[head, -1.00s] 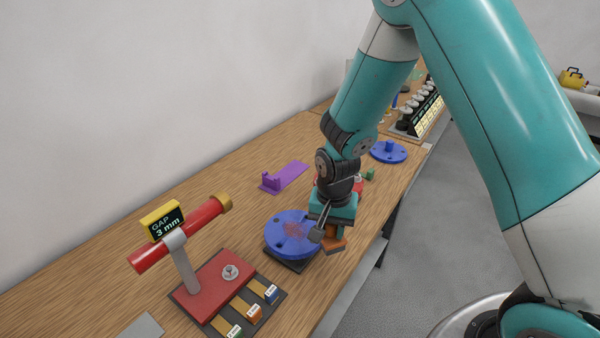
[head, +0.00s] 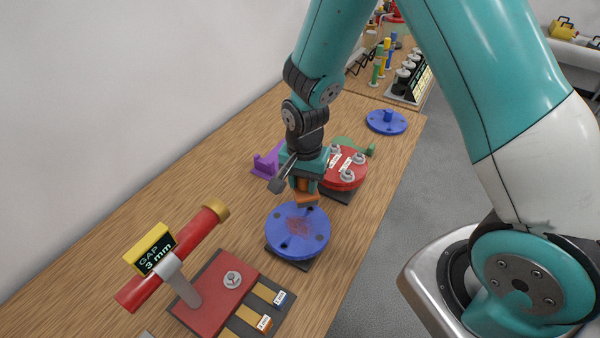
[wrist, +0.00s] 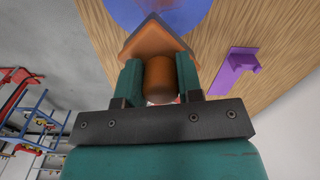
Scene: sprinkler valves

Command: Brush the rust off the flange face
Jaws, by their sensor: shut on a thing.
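The blue flange (head: 297,232) lies face up on a dark stand in the head view, with a reddish-brown rust patch (head: 299,227) near the middle of its face. My gripper (head: 306,186) is shut on an orange brush (head: 307,198), just above the far edge of the flange. In the wrist view the brush (wrist: 159,80) sits between the two fingers, and part of the blue flange (wrist: 160,12) shows beyond it. I cannot tell whether the brush touches the flange; its underside is hidden.
A red flange with bolts (head: 343,171) stands close behind my gripper. A purple bracket (head: 265,164) is at its left. A red pipe stand with a gap sign (head: 152,249) is at the front left. Another blue disc (head: 387,121) lies farther back.

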